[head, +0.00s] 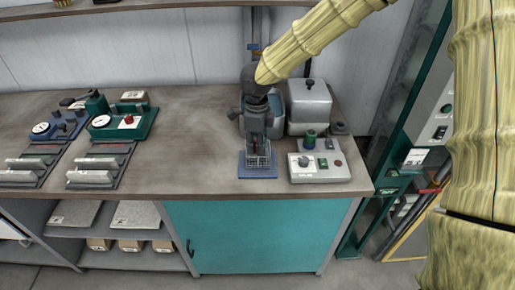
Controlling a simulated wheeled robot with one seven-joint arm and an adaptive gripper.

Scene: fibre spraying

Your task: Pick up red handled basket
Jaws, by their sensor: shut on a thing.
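A small wire basket (259,163) is at the front middle-right of the bench, at a blue base plate (257,172). My gripper (256,143) points straight down over it, with its fingers at the top of the basket. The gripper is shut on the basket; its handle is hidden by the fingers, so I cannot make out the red. I cannot tell whether the basket touches the plate or is just above it.
A grey box-shaped device with a lid (309,104) stands behind right. A white control box (319,166) with a green part is close to the right of the basket. Green instruments (123,122) and dark trays stand left. The bench middle (190,140) is clear.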

